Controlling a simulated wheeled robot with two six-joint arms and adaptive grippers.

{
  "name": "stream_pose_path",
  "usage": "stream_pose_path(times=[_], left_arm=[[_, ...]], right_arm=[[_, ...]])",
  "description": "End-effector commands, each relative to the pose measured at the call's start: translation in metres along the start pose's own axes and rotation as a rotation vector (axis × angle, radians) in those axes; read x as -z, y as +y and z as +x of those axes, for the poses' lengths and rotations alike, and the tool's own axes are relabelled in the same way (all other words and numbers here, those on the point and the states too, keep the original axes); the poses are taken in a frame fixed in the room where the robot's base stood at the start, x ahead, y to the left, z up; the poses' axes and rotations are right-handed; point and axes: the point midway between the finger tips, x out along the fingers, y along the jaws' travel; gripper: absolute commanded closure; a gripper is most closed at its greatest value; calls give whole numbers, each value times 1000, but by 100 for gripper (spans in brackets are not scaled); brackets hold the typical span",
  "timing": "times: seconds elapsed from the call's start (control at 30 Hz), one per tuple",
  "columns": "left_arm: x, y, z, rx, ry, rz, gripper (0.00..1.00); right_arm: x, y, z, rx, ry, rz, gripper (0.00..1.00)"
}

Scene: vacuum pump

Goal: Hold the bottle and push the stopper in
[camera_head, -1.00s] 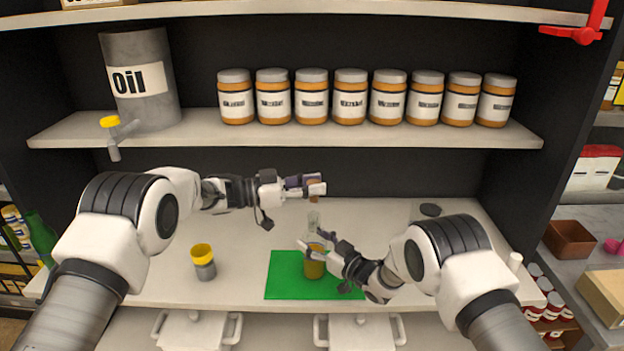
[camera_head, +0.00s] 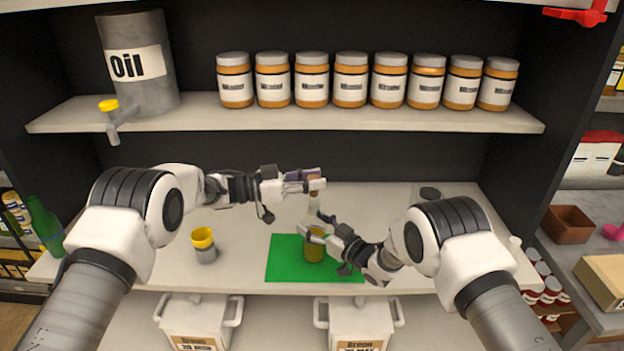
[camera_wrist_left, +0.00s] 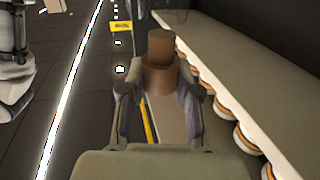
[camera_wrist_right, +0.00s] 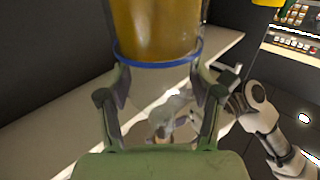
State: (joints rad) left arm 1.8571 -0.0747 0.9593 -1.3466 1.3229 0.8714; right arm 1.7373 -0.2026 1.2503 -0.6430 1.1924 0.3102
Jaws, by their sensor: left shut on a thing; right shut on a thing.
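The glass bottle (camera_head: 314,248), with amber liquid and a clear neck, stands upright on a green mat. My right gripper (camera_head: 316,228) is shut around its upper part. In the right wrist view the bottle (camera_wrist_right: 158,28) appears inverted, with a blue ring beside my right fingertips (camera_wrist_right: 158,78). My left gripper (camera_head: 303,182) is shut on the brown stopper (camera_head: 314,190), directly above the bottle neck. The stopper (camera_wrist_left: 162,62) also shows in the left wrist view, projecting beyond my left fingertips (camera_wrist_left: 160,95). I cannot tell whether the stopper touches the bottle mouth.
The green mat (camera_head: 345,271) lies on the pale counter (camera_head: 250,222). A grey container with a yellow top (camera_head: 203,246) stands at left. A shelf (camera_head: 330,121) above holds several jars and an oil drum (camera_head: 139,88).

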Motion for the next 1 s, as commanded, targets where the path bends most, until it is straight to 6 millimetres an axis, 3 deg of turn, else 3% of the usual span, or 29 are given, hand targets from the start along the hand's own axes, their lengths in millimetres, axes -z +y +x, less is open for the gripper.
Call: stream_pose_path(times=[1.0], left_arm=[[-6,0,0,0,0,0,86]], right_arm=[[-1,0,0,0,-2,1,83]])
